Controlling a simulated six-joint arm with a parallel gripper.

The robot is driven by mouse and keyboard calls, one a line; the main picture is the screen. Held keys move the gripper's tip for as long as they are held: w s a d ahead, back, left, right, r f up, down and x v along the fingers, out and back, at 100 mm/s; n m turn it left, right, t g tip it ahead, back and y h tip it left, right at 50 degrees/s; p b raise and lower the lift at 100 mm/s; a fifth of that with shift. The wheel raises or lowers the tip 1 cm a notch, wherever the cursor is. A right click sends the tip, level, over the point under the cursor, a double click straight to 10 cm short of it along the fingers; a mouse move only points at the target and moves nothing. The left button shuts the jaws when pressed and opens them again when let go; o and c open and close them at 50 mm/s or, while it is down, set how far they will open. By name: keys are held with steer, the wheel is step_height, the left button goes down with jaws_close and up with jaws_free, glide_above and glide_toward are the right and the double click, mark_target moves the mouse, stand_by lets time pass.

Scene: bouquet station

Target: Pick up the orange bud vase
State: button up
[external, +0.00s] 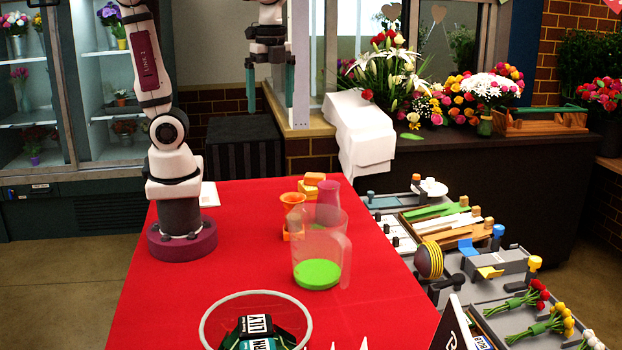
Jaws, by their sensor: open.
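The orange bud vase (292,200) stands on the red table in the external view, with a flared rim. It is left of a pink vase (329,190) and just behind a clear pitcher (322,240). Its lower part is partly hidden, with an orange piece (291,236) around or in front of its base; I cannot tell which. My gripper (270,104) hangs high above and behind the vase, pointing down. Its two dark green fingers are apart with nothing between them.
The clear pitcher has a green bottom or content. Orange and yellow blocks (307,192) are stacked behind the vase. A round clear bowl (208,318) with labelled packets is at the front. Tool trays and flower bunches are at right.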

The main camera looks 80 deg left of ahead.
steer(key=s+a+f+n+y, duration=0.1)
steer(key=s+a+f+n, duration=0.1)
steer(key=s+f+n, duration=0.6)
steer(key=shift+s+a+f, duration=0.4)
steer(key=shift+s+f, duration=0.45)
steer(key=shift+s, duration=0.05)
steer(key=shift+c, duration=0.9)
steer(key=n+t+h, duration=0.4)
steer(key=n+h, duration=1.1)
steer(key=n, duration=1.2)
glide_toward(289, 197)
steer(key=x, duration=1.2)
steer(key=shift+w+f, duration=0.1)
steer(key=shift+f, duration=0.15)
jaws_close()
